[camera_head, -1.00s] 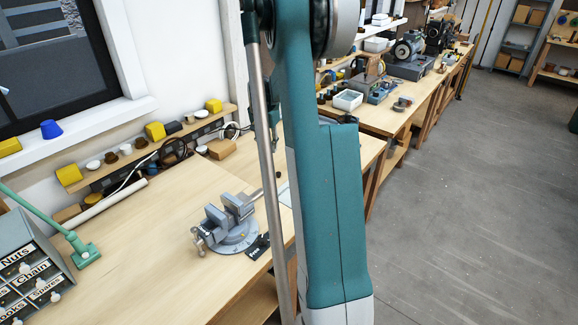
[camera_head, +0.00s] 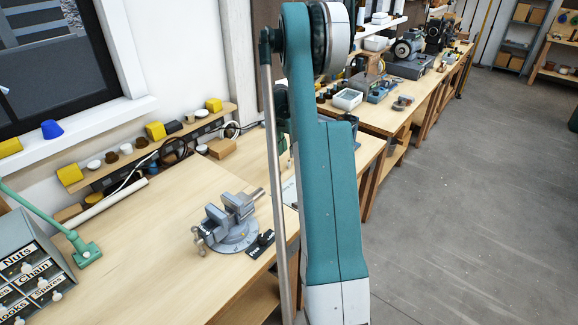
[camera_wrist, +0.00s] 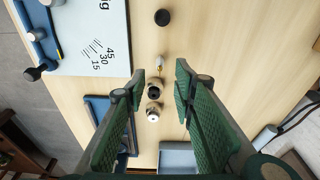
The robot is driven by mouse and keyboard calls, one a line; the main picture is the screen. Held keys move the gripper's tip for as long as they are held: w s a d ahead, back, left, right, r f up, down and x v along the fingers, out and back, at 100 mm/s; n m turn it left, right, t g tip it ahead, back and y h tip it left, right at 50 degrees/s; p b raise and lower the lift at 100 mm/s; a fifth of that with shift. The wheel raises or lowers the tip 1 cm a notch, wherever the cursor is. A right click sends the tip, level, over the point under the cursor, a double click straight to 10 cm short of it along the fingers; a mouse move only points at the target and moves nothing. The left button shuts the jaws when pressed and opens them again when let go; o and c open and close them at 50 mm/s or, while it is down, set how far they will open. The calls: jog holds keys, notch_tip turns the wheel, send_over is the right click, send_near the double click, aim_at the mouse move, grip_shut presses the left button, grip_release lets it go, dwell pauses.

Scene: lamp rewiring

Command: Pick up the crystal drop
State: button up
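I cannot pick out a crystal drop for certain in either view. In the wrist view my gripper (camera_wrist: 160,75) is open, its two green padded fingers spread apart with nothing gripped. Between and just beyond the fingertips, a small brass-coloured piece with a pale end (camera_wrist: 159,63), a dark-topped round fitting (camera_wrist: 154,87) and a pale-ended round fitting (camera_wrist: 153,110) lie in a line over the wooden bench. A black round piece (camera_wrist: 162,17) sits farther up. In the head view my arm hides the gripper and the bench beneath it.
A blue tray (camera_wrist: 98,106) and a grey-blue tray (camera_wrist: 178,156) flank the lower area. A vise (camera_head: 232,222) and labelled drawers (camera_head: 30,270) stand on the bench.

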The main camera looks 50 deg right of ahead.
aim_at(289, 161)
jog(key=shift+d+f, duration=0.15)
jog(key=shift+f, duration=1.1)
jog(key=shift+d+f, duration=0.2)
jog(key=shift+f, duration=1.1)
jog(key=shift+d+f, duration=0.2)
jog(key=shift+f, duration=1.1)
jog(key=c, duration=0.8)
